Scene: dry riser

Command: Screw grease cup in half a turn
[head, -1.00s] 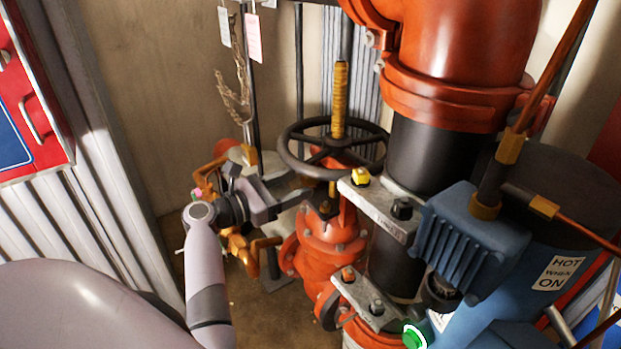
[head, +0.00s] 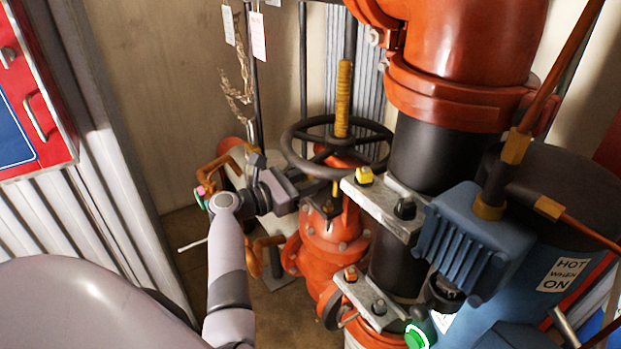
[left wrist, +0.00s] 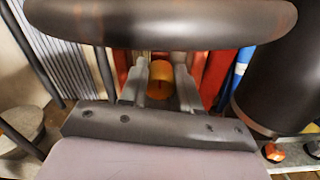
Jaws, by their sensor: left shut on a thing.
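My left gripper (head: 308,188) reaches in from the left, just under the rim of the black handwheel (head: 299,155). In the left wrist view its two fingers (left wrist: 160,84) stand either side of a small orange-brass round piece, which looks like the grease cup (left wrist: 159,90), and are shut on it. In the head view I cannot make out the cup apart from the gripper and valve. The red valve body (head: 328,240) stands below and right of the gripper. The brass threaded stem (head: 343,105) rises through the handwheel. My right gripper is not in view.
The handwheel rim (left wrist: 160,22) crosses close above my fingers. A thick dark pipe (left wrist: 285,75) stands to the right. A grey bracket (head: 385,211) with a yellow-topped bolt (head: 364,176) is right of the valve. Orange-brown pipework (head: 268,243) lies behind my wrist.

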